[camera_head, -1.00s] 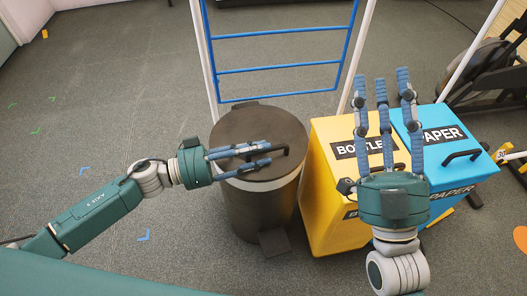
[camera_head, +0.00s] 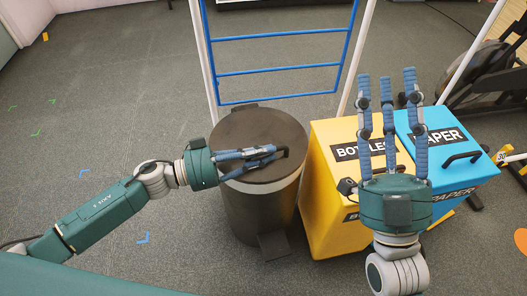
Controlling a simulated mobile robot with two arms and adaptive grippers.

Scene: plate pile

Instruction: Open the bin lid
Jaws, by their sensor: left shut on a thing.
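The dark round bin (camera_head: 258,218) stands on the floor in the middle of the head view. Its dark lid (camera_head: 262,125) looks shut, with a black handle (camera_head: 284,153) on top. My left gripper (camera_head: 272,153) reaches in from the left over the lid, its fingers closed on the handle, which they partly hide. My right gripper (camera_head: 388,85) is open and empty, fingers spread and pointing up, in front of the yellow and blue bins.
A yellow bottles bin (camera_head: 333,205) stands just right of the dark bin, with a blue paper bin (camera_head: 470,155) beside it. A blue-barred rack (camera_head: 280,70) rises behind. An exercise machine (camera_head: 485,75) is at the upper right.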

